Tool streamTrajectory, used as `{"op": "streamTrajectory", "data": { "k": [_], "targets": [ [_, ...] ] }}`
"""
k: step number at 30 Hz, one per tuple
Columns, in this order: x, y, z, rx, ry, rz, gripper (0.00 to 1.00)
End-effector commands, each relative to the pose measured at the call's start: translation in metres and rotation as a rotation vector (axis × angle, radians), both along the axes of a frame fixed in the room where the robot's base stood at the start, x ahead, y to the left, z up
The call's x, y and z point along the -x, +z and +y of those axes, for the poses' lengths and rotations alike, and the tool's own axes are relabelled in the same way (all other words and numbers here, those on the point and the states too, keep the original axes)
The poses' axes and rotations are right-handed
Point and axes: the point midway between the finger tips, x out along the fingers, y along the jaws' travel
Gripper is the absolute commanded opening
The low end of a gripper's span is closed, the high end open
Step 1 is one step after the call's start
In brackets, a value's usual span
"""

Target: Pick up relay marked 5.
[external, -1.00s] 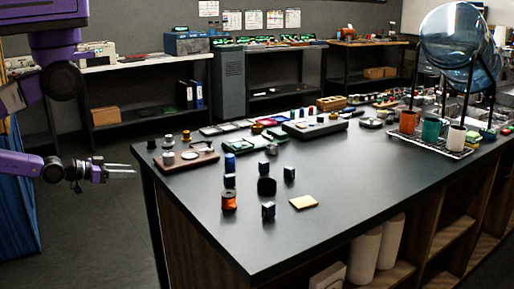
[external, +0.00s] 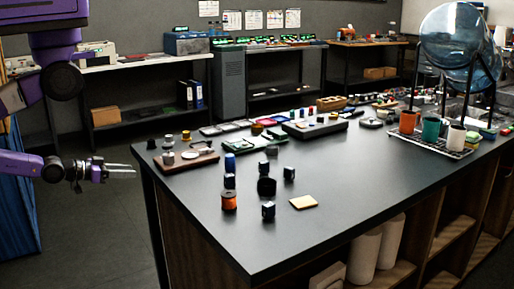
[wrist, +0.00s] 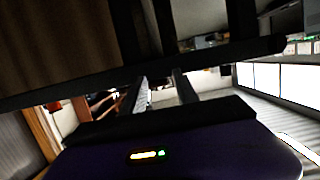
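Small dark block-like parts stand on the black table; they may be relays, but no number can be read. One dark block (external: 268,210) is near the front, another (external: 289,174) is at the right, and one (external: 229,181) is at the left. My gripper (external: 122,171) is left of the table, off its edge, with two fingers apart and nothing between them. In the wrist view the two fingers (wrist: 160,92) also show apart, below a dark table edge.
An orange spool (external: 229,201), a dark round cup (external: 266,187) and a tan square pad (external: 304,202) are on the table (external: 350,215). A brown tray (external: 187,162) lies near its left edge. A rack with cups (external: 432,147) stands at the right. The table's front is clear.

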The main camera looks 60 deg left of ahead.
Motion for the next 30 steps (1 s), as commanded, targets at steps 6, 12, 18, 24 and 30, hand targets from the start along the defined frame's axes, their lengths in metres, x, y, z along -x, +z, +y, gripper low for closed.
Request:
{"op": "streamTrajectory", "data": {
  "k": [6,12,18,24,30],
  "targets": [
    [0.000,0.000,0.000,0.000,0.000,0.000,0.47],
    [0.000,0.000,0.000,-0.001,0.000,0.000,0.47],
    [-0.014,-0.033,0.019,-0.104,0.013,0.059,0.47],
    [-0.044,-0.109,0.088,-0.351,0.074,0.252,0.47],
    [-0.063,-0.166,0.176,-0.536,0.166,0.485,0.47]
  ]
}}
